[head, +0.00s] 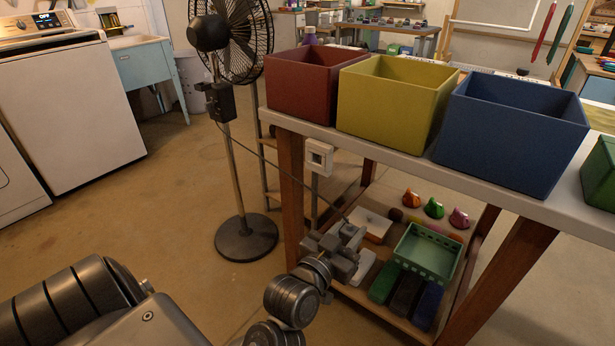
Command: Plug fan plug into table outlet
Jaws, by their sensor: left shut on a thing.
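A black pedestal fan (230,110) stands on the floor left of the table, on a round base. Its thin cord runs down and right from the control box on the pole to my left gripper (345,240). The gripper is shut at the cord's end, on the fan plug, which is mostly hidden by the fingers. The table outlet (319,158) is a pale square box at the table's near left corner, above the gripper and apart from it. My right gripper is not in view.
Red (310,85), yellow (392,100) and blue (510,130) bins stand on the white tabletop (400,158). The table's wooden legs (291,195) and loaded lower shelf are close to the gripper. A green basket (428,252) sits on that shelf.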

